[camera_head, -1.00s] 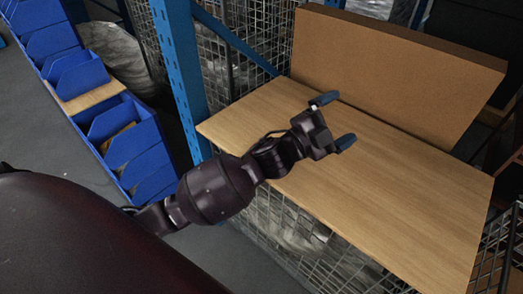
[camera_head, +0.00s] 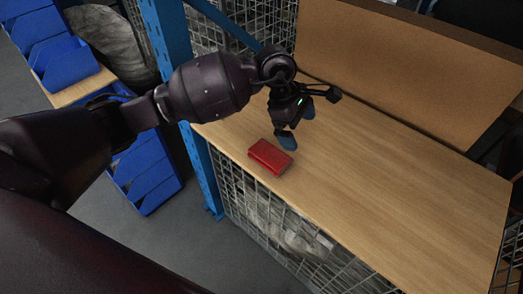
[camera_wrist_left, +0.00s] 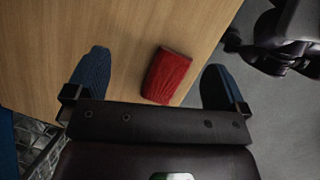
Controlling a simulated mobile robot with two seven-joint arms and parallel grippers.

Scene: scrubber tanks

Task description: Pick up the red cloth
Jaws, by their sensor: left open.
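The red cloth (camera_head: 270,156) is a folded block lying on the wooden tabletop (camera_head: 400,205), near its front left edge. My left gripper (camera_head: 296,124) is above the tabletop, just behind and to the right of the cloth in the head view, with its fingers pointing down. It is open and empty. In the left wrist view the red cloth (camera_wrist_left: 166,76) lies between and beyond the two blue fingertips of my left gripper (camera_wrist_left: 152,78), apart from them. My right gripper is not in view.
A brown board (camera_head: 400,70) stands upright along the back of the tabletop. A blue rack post (camera_head: 172,60) rises at the left, with wire mesh (camera_head: 265,215) below the front edge. Blue bins (camera_head: 65,65) stand at the far left. The right part of the tabletop is clear.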

